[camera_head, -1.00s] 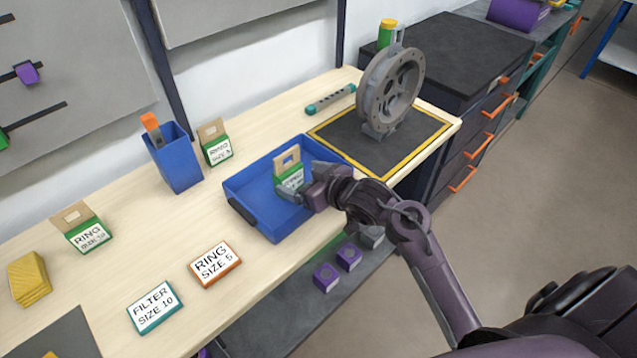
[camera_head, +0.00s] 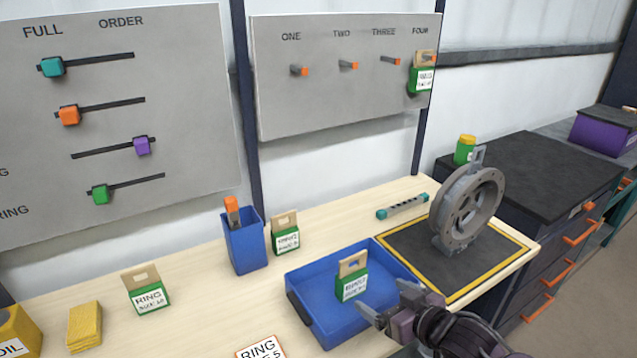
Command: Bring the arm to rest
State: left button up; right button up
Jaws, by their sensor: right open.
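My right gripper (camera_head: 384,302) is at the lower right, by the near right side of the blue tray (camera_head: 318,330). Its two fingers are spread, with nothing seen between them. A green and white packet with a tan hang tab (camera_head: 352,284) stands in the tray, just left of the fingers and apart from them. My right arm runs out of the picture at the bottom. My left gripper is not in view.
A grey flanged ring (camera_head: 467,210) stands on a yellow-edged dark mat behind the gripper. A blue holder (camera_head: 243,250) and more packets (camera_head: 285,240) stand left of the tray. A hook board (camera_head: 340,100) with one hanging packet is on the wall.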

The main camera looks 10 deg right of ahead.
jog(key=s+a+f+m+g+h, duration=0.15)
jog(key=s+f+g, duration=0.3)
jog(key=s, duration=0.45)
jog(key=s+a+f+m+g+h, duration=0.1)
jog(key=s+f+g+h, duration=0.3)
jog(key=s, duration=0.6)
notch_tip(320, 180, down, 29)
jog(key=s+g, duration=0.2)
jog(key=s+d+f, duration=0.2)
jog(key=s+f, duration=0.7)
jog(key=s+d+f+g, duration=0.1)
jog(key=s+d+f, duration=0.1)
jog(key=s+f, duration=0.6)
jog(key=shift+s+f+n+y, duration=0.35)
jog(key=shift+s+f, duration=0.05)
jog(key=shift+s, duration=0.65)
